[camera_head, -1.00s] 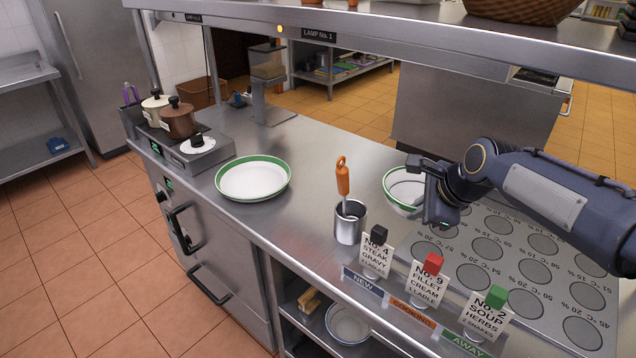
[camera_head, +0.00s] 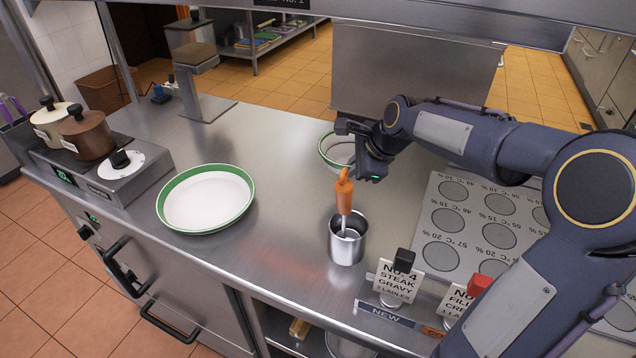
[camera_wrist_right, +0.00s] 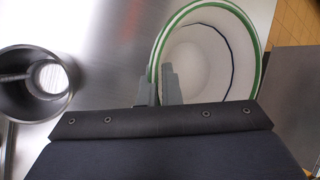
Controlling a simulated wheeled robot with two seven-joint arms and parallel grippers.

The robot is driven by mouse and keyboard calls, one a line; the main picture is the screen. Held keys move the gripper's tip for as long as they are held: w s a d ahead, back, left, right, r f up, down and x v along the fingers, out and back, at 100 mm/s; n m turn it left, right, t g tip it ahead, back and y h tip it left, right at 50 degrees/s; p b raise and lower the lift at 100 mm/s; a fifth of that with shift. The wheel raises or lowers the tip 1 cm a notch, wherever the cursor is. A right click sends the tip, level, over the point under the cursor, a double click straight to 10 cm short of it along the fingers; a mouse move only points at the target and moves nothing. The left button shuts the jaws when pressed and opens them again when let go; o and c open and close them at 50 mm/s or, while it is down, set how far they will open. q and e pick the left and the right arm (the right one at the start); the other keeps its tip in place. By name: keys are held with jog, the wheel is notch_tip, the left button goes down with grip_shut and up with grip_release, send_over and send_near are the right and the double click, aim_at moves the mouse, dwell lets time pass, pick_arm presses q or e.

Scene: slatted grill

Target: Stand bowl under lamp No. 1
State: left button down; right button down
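The white bowl (camera_head: 332,157) with a green rim is held near the back of the steel counter, behind the metal pot. It also shows in the right wrist view (camera_wrist_right: 203,60). My right gripper (camera_head: 352,148) has its two fingers on either side of the bowl's near rim in the wrist view (camera_wrist_right: 159,88), closed on the wall. The gripper hides part of the bowl, and its height above the counter is hard to tell. The label of lamp No. 1 (camera_head: 282,4) is cut off at the top edge, on the overhead shelf. My left gripper is out of view.
A green-rimmed white plate (camera_head: 207,199) lies on the counter at left. A metal pot (camera_head: 347,246) with an orange-handled tool (camera_head: 344,195) stands in front of the bowl. Bare counter lies between plate and bowl.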

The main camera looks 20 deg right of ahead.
notch_tip(320, 180, down, 7)
jog(key=shift+f, duration=0.2)
dwell(0.3)
jog(key=shift+f+b, duration=0.15)
jog(key=shift+b, duration=0.2)
jog(key=c, duration=1.6)
grip_release()
jog(key=shift+s, duration=0.1)
jog(key=shift+d+r, duration=0.1)
jog(key=shift+r, duration=0.2)
jog(key=v, duration=1.1)
jog(key=shift+s+r+p, duration=0.15)
jog(key=shift+r+p, duration=0.15)
jog(key=shift+p, duration=0.05)
